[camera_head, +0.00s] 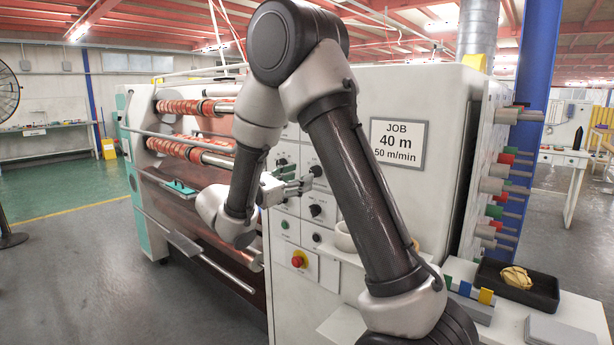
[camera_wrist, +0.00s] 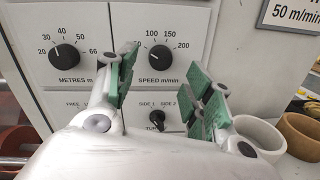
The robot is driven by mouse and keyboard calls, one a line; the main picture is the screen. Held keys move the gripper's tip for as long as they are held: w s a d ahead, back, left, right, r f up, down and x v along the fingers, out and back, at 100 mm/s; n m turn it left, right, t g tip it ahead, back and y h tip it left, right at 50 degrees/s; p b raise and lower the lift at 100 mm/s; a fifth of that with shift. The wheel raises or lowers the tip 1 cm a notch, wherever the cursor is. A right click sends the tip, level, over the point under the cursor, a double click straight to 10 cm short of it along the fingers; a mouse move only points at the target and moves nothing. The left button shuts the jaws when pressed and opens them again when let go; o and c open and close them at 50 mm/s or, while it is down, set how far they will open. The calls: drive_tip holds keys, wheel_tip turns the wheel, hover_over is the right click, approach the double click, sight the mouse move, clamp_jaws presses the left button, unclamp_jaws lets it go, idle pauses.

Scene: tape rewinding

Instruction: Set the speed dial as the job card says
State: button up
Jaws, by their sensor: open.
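The speed dial (camera_wrist: 160,57) is a black round knob on a white panel, labelled SPEED m/min. In the wrist view 100, 150 and 200 show around it; its lower left scale is covered by my left finger, and its exact setting is too small to read. It also shows in the head view (camera_head: 316,171), close to my fingertips. The job card (camera_head: 398,144) reads JOB, 40 m, 50 m/min; its corner shows in the wrist view (camera_wrist: 293,13). My gripper (camera_wrist: 165,70) is open and empty in front of the panel, its green-padded fingers spread below and either side of the dial.
The metres dial (camera_wrist: 65,56) is left of the speed dial. A smaller turret-like selector (camera_wrist: 157,116) marked SIDE 1 and SIDE 2 is below, between my fingers. A red stop button (camera_head: 298,259) is lower on the cabinet. Round cores (camera_wrist: 257,134) stand at the right.

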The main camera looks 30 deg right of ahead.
drive_tip(key=v, duration=0.7)
drive_tip(key=s+d+r+m+g+y, duration=0.1)
drive_tip(key=s+d+m+g+y, duration=0.75)
drive_tip(key=s, duration=0.65)
drive_tip(key=s+a+f+m+t+y, duration=0.2)
drive_tip(key=s+a+m+t+y, duration=0.2)
drive_tip(key=s+m+t+y, duration=0.3)
drive_tip(key=shift+s+m+t+y, duration=0.35)
drive_tip(key=shift+s+m+y, duration=1)
drive_tip(key=shift+s, duration=1.55)
drive_tip(key=shift+f, duration=0.1)
